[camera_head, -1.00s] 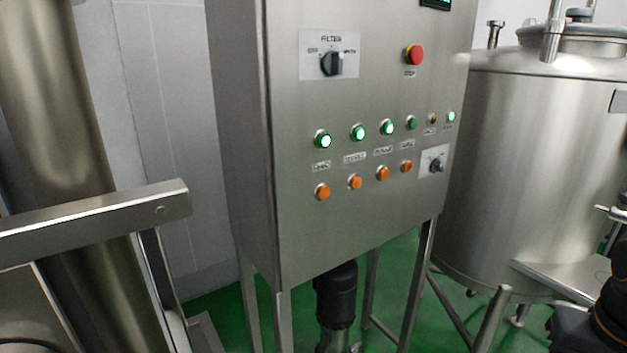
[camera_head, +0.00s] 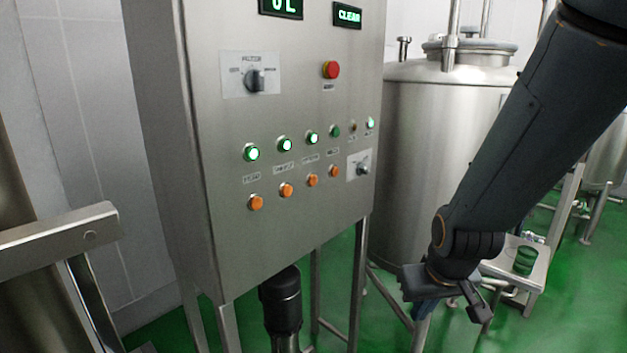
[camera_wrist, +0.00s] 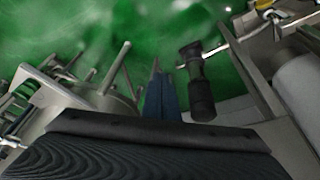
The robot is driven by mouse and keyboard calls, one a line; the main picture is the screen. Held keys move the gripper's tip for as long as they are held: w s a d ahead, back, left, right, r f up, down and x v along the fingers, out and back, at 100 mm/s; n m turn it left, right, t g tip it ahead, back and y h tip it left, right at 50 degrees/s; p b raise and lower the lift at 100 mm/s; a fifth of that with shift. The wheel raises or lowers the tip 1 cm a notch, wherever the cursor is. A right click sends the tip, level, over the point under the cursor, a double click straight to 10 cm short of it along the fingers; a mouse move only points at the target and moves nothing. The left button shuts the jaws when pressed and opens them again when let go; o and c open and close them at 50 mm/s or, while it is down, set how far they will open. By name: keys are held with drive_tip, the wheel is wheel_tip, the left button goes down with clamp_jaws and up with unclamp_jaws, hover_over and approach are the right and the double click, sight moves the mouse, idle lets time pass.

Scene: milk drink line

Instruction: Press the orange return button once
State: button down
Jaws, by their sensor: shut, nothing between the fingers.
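A row of several orange buttons sits low on the steel control cabinet (camera_head: 230,240) in the head view: the leftmost button (camera_head: 256,202), a second button (camera_head: 286,190), a third button (camera_head: 312,180) and the rightmost button (camera_head: 334,171). The small labels above them are too blurred to read, so I cannot tell which is the return button. My gripper (camera_head: 421,328) points down, to the right of the cabinet and below the button row, apart from it. Its fingers (camera_wrist: 160,90) are together and empty in the wrist view.
Green lamps (camera_head: 285,144), a red stop button (camera_head: 331,70) and two selector knobs (camera_head: 255,80) (camera_head: 363,169) share the panel. A steel tank (camera_head: 420,150) stands behind my arm. A metal rail (camera_head: 60,235) is at left. A dark cylinder (camera_head: 283,300) is below the cabinet.

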sight(313, 181)
drive_tip(key=w+a+r+n+t+y+p, duration=0.1)
drive_tip(key=w+a+r+n+t+p, duration=0.3)
drive_tip(key=w, duration=0.6)
drive_tip(key=w+a+r+n+t+b, duration=0.1)
drive_tip(key=w+a+r+n+t, duration=0.2)
drive_tip(key=w+a+r+t, duration=0.45)
drive_tip(key=w+a+r+n+t, duration=0.1)
drive_tip(key=w+a+r+n+t+p, duration=0.1)
drive_tip(key=r+t, duration=0.1)
drive_tip(key=shift+w+a+r+y+p, duration=0.2)
drive_tip(key=shift+w+y+p, duration=0.1)
drive_tip(key=shift+w+y, duration=0.1)
drive_tip(key=w+a+b, duration=0.1)
drive_tip(key=w+a, duration=0.4)
drive_tip(key=a, duration=0.2)
drive_tip(key=shift+w, duration=0.2)
idle(1.0)
drive_tip(key=shift+w+a, duration=0.25)
drive_tip(key=shift+a, duration=0.05)
